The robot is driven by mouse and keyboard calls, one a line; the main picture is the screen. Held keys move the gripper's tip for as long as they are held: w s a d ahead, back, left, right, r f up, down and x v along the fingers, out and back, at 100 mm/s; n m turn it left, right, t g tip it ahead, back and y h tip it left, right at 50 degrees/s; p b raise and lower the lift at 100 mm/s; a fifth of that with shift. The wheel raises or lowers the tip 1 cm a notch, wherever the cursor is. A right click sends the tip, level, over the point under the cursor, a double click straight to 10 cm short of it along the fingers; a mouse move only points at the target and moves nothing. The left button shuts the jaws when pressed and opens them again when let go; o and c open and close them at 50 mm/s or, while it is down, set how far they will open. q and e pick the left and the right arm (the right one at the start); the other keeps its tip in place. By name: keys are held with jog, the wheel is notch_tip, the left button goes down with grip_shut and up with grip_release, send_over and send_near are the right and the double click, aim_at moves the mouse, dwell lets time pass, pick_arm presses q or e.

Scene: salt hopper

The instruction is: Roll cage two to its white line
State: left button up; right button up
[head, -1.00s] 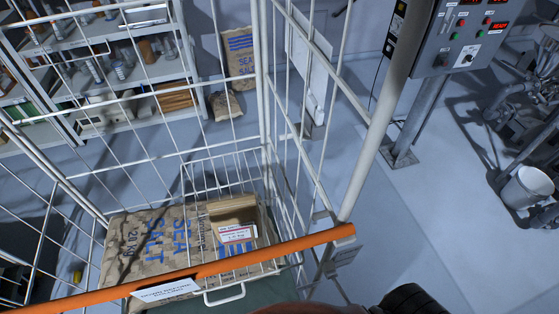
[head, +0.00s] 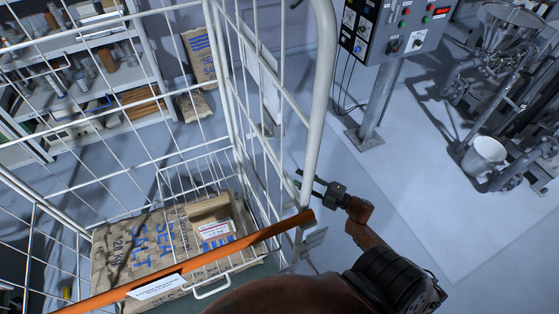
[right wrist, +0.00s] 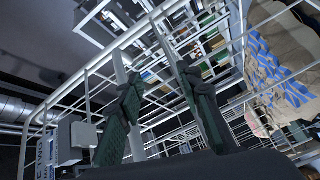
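A white wire roll cage (head: 226,110) fills the left of the head view, with an orange handle bar (head: 222,266) across its near side. My right gripper (head: 308,182) is beside the cage's right side, just beyond the right end of the orange bar. In the right wrist view its two green-padded fingers (right wrist: 157,78) are apart, with white cage bars (right wrist: 137,140) beyond them; contact is unclear. My left gripper is not in view. I cannot make out a white line.
A shelf rack (head: 95,85) stands behind the cage, with salt sacks (head: 200,60) against the wall. A control panel (head: 395,30) on a post stands back right. Machinery (head: 500,95) and a white bucket (head: 484,155) are at the right. Floor between cage and machinery is clear.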

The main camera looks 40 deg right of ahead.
jog(key=a+r+n+y, duration=0.3)
jog(key=r+n, duration=0.1)
jog(key=r, duration=0.5)
jog(key=x, duration=0.7)
jog(key=shift+w+a+r+p, duration=0.2)
jog(key=shift+a+r+p, duration=0.1)
jog(key=shift+a+p, duration=0.1)
jog(key=shift+c, duration=0.7)
grip_shut()
jog(key=shift+d, duration=0.1)
